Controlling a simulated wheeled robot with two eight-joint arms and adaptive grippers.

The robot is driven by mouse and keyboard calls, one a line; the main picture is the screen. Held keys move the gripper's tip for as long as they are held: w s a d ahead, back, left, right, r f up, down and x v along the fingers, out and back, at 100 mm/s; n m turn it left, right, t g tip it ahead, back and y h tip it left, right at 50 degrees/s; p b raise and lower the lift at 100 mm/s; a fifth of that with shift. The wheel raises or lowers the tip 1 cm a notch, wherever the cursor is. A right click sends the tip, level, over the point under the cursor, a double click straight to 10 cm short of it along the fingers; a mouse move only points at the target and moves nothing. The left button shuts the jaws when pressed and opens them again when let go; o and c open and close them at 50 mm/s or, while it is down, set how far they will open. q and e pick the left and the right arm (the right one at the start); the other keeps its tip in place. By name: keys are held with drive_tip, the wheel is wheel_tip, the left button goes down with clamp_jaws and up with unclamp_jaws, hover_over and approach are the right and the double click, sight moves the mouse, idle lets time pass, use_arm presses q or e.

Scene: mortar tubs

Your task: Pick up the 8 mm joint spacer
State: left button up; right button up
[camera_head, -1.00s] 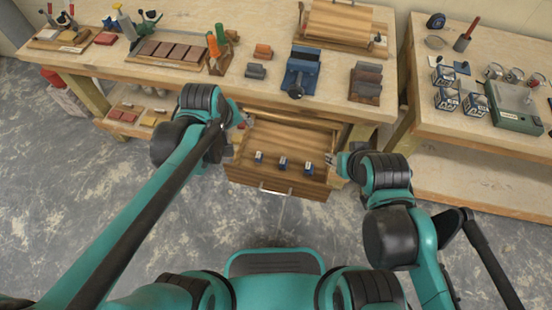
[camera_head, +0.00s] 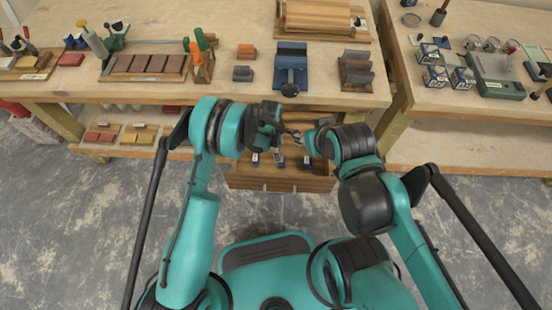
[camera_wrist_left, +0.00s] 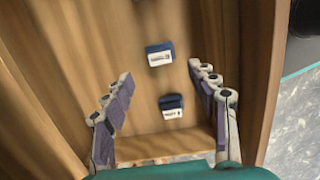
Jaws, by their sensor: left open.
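Small blue blocks with white labels, apparently joint spacers, lie in the open wooden drawer; the head view shows a left one (camera_head: 255,159), a middle one (camera_head: 281,162) and a right one (camera_head: 308,162). Their sizes are unreadable. The left wrist view shows two: an upper block (camera_wrist_left: 159,55) just beyond my fingertips and a lower block (camera_wrist_left: 171,106) framed between the fingers.
The drawer (camera_head: 282,183) hangs open below the workbench (camera_head: 130,88), its walls close around my left gripper. A blue vise (camera_head: 290,68) stands at the bench front above it. A second table (camera_head: 455,115) is at the right. The floor in front is clear.

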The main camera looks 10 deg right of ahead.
use_arm(q)
drive_tip(key=f, duration=0.1)
drive_tip(key=f+b, duration=0.1)
drive_tip(key=f, duration=0.1)
drive_tip(key=shift+s+d, duration=0.1)
drive_tip(key=shift+d, duration=0.1)
drive_tip(key=f+b, duration=0.2)
drive_tip(key=f, duration=0.1)
drive_tip(key=f+b, duration=0.1)
drive_tip(key=f, duration=0.1)
drive_tip(key=shift+d+f, duration=0.2)
drive_tip(key=shift+d, duration=0.2)
drive_tip(key=shift+r, duration=0.1)
drive_tip(key=shift+c, duration=0.3)
drive_tip(key=c, duration=1)
